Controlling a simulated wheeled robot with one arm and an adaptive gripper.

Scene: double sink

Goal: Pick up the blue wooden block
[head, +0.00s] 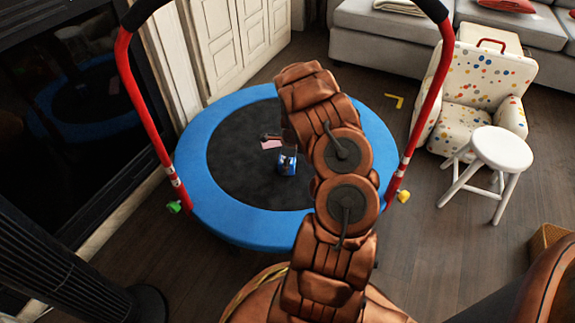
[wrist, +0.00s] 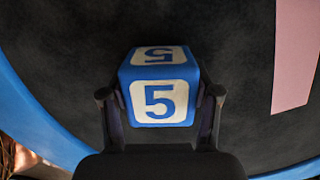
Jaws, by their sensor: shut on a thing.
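The blue block (wrist: 159,98) has a white panel with a blue 5 on two visible faces. In the wrist view it sits between the two fingers of my gripper (wrist: 160,103), which touch its left and right sides. In the head view the block (head: 287,164) shows over the black mat of a small trampoline (head: 225,160). My arm hides much of the gripper and part of the mat there. I cannot tell whether the block rests on the mat or is just above it.
A pink flat piece (head: 271,144) lies near the block on the mat. A red handlebar (head: 147,110) rises over the trampoline's blue rim. A white stool (head: 501,149) and a dotted armchair (head: 484,90) stand at right. A dark fan-like column (head: 60,260) is at lower left.

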